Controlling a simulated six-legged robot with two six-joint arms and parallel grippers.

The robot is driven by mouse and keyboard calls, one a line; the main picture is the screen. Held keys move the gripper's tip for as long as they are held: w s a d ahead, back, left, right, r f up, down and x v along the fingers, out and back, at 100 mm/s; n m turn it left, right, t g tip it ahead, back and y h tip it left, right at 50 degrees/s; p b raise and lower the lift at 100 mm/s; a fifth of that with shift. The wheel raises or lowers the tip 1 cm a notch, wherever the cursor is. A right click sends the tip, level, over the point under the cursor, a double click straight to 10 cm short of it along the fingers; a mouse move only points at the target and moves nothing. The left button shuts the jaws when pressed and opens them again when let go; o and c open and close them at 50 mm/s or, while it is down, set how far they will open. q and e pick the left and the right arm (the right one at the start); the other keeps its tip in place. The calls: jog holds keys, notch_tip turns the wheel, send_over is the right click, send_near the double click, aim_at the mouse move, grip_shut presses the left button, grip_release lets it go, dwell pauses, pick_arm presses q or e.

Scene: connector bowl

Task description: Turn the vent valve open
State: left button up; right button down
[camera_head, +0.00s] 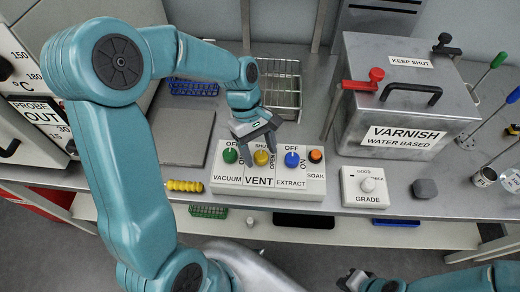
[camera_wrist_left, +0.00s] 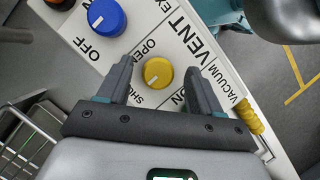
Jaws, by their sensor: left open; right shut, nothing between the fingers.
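The yellow vent valve knob (camera_head: 261,158) sits on the white control panel (camera_head: 228,187), above the word VENT, between a green and a blue knob. In the left wrist view the yellow knob (camera_wrist_left: 158,73) has a white mark pointing toward the SHUT label, away from OPEN. My left gripper (camera_head: 262,146) is open just above it. In the left wrist view its fingertips (camera_wrist_left: 158,64) lie on either side of the knob, with gaps; I cannot tell the height. My right gripper (camera_head: 352,281) is shut and empty at the bottom edge of the head view, away from the panel.
The green vacuum knob (camera_head: 230,155) and blue extract knob (camera_head: 292,159) flank the yellow one closely. An orange soak button (camera_head: 316,156) is further right. A grade dial box (camera_head: 366,187) and a varnish tank (camera_head: 404,105) stand to the right. A wire rack (camera_head: 282,88) is behind.

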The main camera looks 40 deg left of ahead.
pick_arm(q)
jog(key=shift+f, duration=0.35)
jog(key=shift+d, duration=0.1)
jog(key=shift+r, duration=0.1)
jog(key=c, duration=1.1)
jog(key=shift+o, duration=0.2)
